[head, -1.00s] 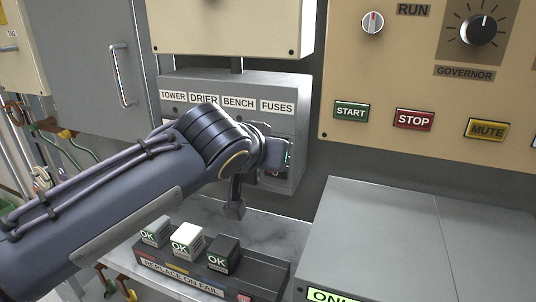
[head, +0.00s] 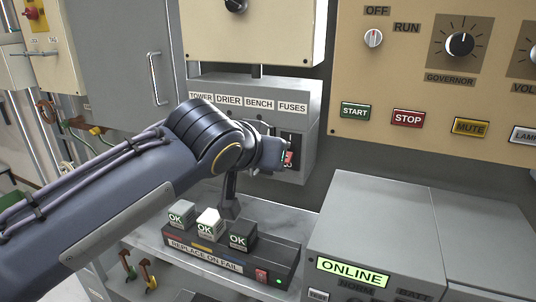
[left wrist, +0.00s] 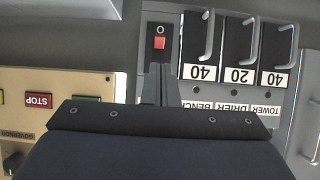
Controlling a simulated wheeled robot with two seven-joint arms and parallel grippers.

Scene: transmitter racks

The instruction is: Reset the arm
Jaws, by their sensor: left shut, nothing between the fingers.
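My left arm (head: 120,190) reaches in from the left of the head view to the grey box labelled TOWER, DRIER, BENCH and FUSES (head: 305,100). My left gripper (head: 284,156) is in front of the box's right part, its fingertips hard to make out there. In the left wrist view, which shows the box upside down, the gripper's two fingers (left wrist: 161,84) are together with nothing between them. In the head view the red switch (head: 289,160) shows beside the hand. My right gripper is out of view.
Below my arm, a REPLACE ON FAIL tray (head: 262,262) holds three OK-marked blocks (head: 209,223) on a grey shelf. A grey cabinet with a lit ONLINE sign (head: 353,272) stands right. A beige panel has START (head: 355,110) and STOP (head: 407,118) buttons.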

